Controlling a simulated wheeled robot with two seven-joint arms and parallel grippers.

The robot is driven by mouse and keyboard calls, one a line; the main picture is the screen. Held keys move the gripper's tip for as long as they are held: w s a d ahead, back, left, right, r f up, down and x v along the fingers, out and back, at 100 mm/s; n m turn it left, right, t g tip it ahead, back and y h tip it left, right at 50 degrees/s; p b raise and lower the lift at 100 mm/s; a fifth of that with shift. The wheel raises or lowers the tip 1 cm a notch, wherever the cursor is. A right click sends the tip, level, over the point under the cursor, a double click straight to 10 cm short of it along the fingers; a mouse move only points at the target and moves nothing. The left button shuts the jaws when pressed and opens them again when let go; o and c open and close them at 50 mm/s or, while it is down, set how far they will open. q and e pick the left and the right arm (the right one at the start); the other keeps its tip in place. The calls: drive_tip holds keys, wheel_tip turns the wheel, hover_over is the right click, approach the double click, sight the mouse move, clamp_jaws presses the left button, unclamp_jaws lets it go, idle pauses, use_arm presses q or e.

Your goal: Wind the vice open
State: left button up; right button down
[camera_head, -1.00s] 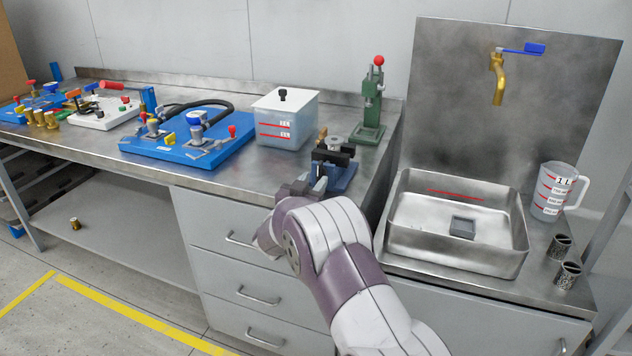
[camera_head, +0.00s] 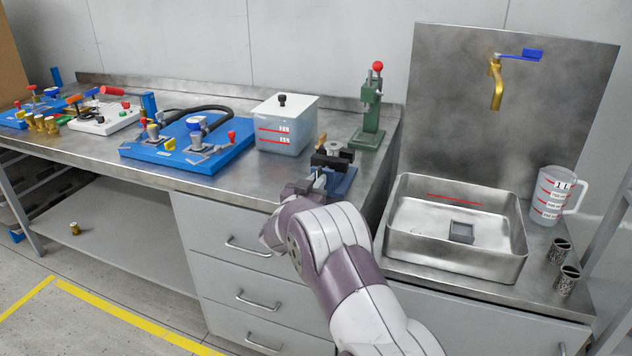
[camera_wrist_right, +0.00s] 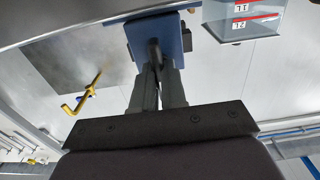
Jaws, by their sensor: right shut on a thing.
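The vice (camera_head: 341,181) stands at the front edge of the bench, left of the sink. It has a blue body and black jaws, with a round grey part and a small brass part on top. My right gripper (camera_head: 310,186) is at its front side. In the right wrist view, my right gripper (camera_wrist_right: 158,88) has its fingers closed around a dark rod, the vice handle (camera_wrist_right: 154,48), against the blue vice body (camera_wrist_right: 174,38). My arm hides part of the handle in the head view. My left gripper is not in view.
A clear tank (camera_head: 285,127) with red marks stands behind the vice, left of a green press (camera_head: 369,118). A steel sink (camera_head: 405,235) is to the right, with a measuring jug (camera_head: 549,195) beyond it. A blue pump board (camera_head: 187,152) lies to the left.

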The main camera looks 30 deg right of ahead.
drive_tip(key=shift+r+n+p, duration=0.25)
drive_tip(key=shift+n+p, duration=0.05)
drive_tip(key=shift+p, duration=0.1)
drive_tip(key=n+p, duration=0.6)
drive_tip(key=p, duration=0.2)
drive_tip(key=shift+n, duration=0.3)
drive_tip(key=n+p, duration=0.2)
drive_tip(key=shift+w+n, duration=0.1)
drive_tip(key=shift+n, duration=0.3)
drive_tip(key=n+p, duration=0.3)
drive_tip(key=n, duration=0.2)
drive_tip(key=shift+a+f, duration=0.1)
drive_tip(key=shift+f, duration=0.05)
drive_tip(key=n+p, duration=0.1)
drive_tip(key=n, duration=0.2)
drive_tip(key=shift+f+n+p, duration=0.15)
drive_tip(key=shift+n+p, duration=0.15)
drive_tip(key=shift+p, duration=0.1)
drive_tip(key=shift+n+p, duration=0.35)
drive_tip(key=shift+n, duration=1.05)
drive_tip(key=shift+f, duration=0.1)
drive_tip(key=c, duration=1.2)
unclamp_jaws()
